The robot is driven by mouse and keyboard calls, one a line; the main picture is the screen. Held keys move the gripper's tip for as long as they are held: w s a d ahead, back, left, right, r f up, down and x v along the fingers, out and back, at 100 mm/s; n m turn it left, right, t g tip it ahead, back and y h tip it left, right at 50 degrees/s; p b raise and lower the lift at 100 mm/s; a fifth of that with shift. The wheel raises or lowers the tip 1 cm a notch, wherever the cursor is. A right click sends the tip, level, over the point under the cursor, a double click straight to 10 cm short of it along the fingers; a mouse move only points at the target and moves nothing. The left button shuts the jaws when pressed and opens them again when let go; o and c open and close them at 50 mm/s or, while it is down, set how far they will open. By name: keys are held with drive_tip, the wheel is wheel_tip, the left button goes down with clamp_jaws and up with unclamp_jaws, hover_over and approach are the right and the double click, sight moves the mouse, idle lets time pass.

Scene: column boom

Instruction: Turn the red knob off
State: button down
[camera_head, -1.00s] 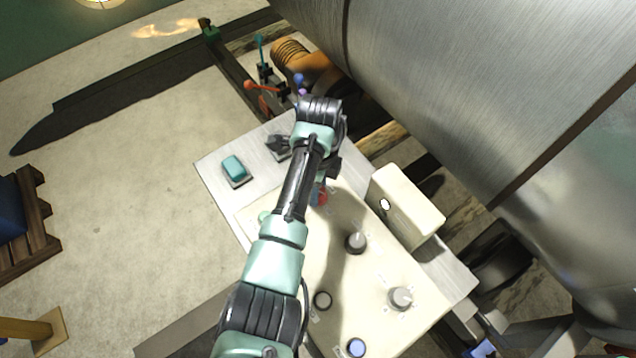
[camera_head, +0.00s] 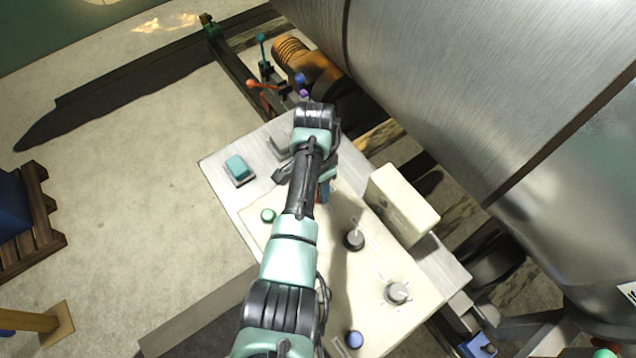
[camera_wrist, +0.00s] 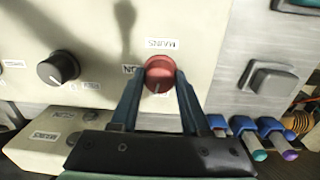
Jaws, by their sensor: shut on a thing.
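The red knob (camera_wrist: 159,74) is a round dial on the cream control panel, by a label reading MAINS and another reading ON, both upside down in the wrist view. My gripper (camera_wrist: 158,80) is shut on the red knob, with one blue-grey finger at each side of it. The knob's pointer direction is not clear. In the head view, my gripper (camera_head: 324,188) is partly covered by my arm, and the knob is mostly hidden there.
A black knob (camera_wrist: 58,68) and a grey square button (camera_wrist: 270,79) flank the red knob. A raised cream box (camera_head: 400,205) stands to the right on the panel. A large metal cylinder (camera_head: 480,80) overhangs the right.

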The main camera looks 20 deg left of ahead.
drive_tip(key=shift+n, duration=1.2)
drive_tip(key=shift+a, duration=0.1)
drive_tip(key=shift+c, duration=1.9)
unclamp_jaws()
drive_tip(key=shift+r, duration=0.1)
wheel_tip(320, 180, up, 13)
drive_tip(key=shift+a+b, duration=0.2)
drive_tip(key=shift+b, duration=0.25)
